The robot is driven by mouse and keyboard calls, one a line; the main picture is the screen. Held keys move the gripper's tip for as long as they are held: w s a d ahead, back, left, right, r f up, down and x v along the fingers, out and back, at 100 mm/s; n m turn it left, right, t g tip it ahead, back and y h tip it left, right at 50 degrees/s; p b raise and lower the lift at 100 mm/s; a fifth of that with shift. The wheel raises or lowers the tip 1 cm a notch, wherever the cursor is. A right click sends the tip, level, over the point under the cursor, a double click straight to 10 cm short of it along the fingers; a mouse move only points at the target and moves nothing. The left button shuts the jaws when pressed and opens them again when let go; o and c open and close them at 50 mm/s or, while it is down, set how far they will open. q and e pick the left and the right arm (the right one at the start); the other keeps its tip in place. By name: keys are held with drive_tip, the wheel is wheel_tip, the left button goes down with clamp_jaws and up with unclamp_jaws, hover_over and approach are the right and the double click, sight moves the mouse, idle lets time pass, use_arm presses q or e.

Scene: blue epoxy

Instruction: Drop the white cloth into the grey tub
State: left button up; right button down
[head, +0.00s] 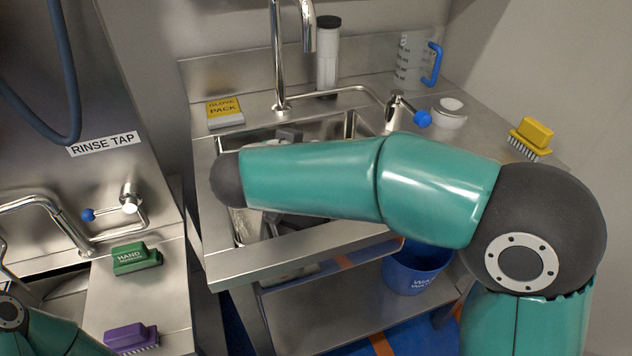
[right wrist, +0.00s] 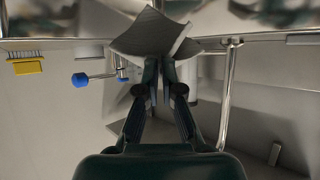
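In the right wrist view my right gripper (right wrist: 163,75) has its fingers close together on a pale grey-white, bent sheet, which looks like the white cloth (right wrist: 150,33). The cloth sticks out past the fingertips, with one edge folded. In the head view my right arm reaches across the sink from the right and hides the gripper and most of the cloth. I cannot pick out the grey tub for certain in either view. Only part of my left arm shows at the lower left of the head view; its gripper is out of view.
The steel sink (head: 335,128) has a tall tap (head: 279,70) behind it and a blue-knobbed tap (head: 422,118). A yellow brush (head: 533,133), a clear jug (head: 412,62) and a glove pack (head: 225,112) stand around it. A blue bucket (head: 416,270) is below.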

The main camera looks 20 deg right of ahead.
use_arm(q)
wheel_tip(320, 180, down, 6)
drive_tip(key=b, duration=0.4)
drive_tip(key=shift+r, duration=0.15)
use_arm(e)
wheel_tip(320, 180, down, 8)
drive_tip(key=d, duration=0.1)
drive_tip(key=shift+w+d+r, duration=0.15)
drive_tip(key=shift+w+r, duration=0.05)
unclamp_jaws()
idle(0.6)
drive_tip(key=shift+r, duration=0.1)
